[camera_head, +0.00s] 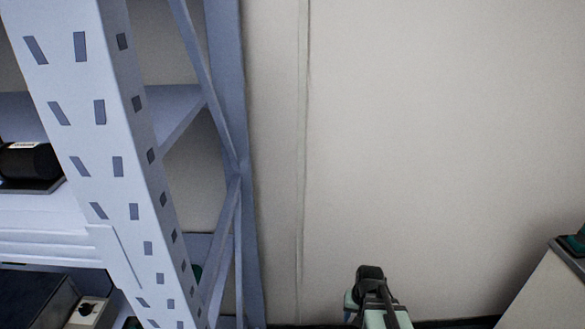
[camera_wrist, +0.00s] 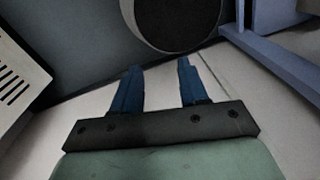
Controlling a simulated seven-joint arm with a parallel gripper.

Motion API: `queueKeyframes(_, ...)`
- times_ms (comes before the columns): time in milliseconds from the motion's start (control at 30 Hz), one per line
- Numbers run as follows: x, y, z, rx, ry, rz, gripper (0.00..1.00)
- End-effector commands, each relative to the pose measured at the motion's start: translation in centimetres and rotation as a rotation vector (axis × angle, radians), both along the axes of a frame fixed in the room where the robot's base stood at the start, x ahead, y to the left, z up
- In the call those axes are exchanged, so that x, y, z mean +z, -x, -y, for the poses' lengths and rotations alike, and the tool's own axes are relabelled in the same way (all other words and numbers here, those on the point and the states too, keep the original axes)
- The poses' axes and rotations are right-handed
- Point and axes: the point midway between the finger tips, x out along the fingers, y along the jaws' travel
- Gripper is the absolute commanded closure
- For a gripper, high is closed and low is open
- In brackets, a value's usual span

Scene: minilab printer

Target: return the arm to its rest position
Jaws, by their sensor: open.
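My gripper (camera_wrist: 157,66) shows in the wrist view with two blue fingers standing apart. Nothing is between the fingers. They point over a pale floor (camera_wrist: 95,102) toward a round dark thing with a light rim (camera_wrist: 178,18), and I cannot tell what it is. In the head view a part of my arm (camera_head: 372,295) shows at the bottom, right of the middle, in front of the wall. My fingers cannot be made out in the head view.
A blue-grey metal rack (camera_head: 125,160) fills the left of the head view, with a black cylinder (camera_head: 30,162) and a dark box (camera_head: 35,300) on its shelves. A pale block (camera_head: 550,290) stands at the lower right. A white slotted panel (camera_wrist: 18,85) is at the wrist view's left.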

Motion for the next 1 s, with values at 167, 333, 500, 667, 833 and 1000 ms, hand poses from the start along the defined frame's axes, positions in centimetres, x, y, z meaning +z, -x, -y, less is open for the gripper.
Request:
queueKeyframes(167,-0.2,0.4,-2.2,0.126,0.053,-0.012,0.57)
queueKeyframes(333,-1.6,1.6,-2.9,0.176,0.073,-0.043,0.57)
queueKeyframes(500,-3.9,3.7,-2.8,0.175,0.068,-0.092,0.57)
queueKeyframes(667,-6.6,6.3,-2.8,0.176,0.062,-0.152,0.57)
queueKeyframes(833,-10.0,10.1,-2.8,0.178,0.054,-0.235,0.57)
queueKeyframes(1000,-13.0,14.3,-2.7,0.179,0.047,-0.318,0.57)
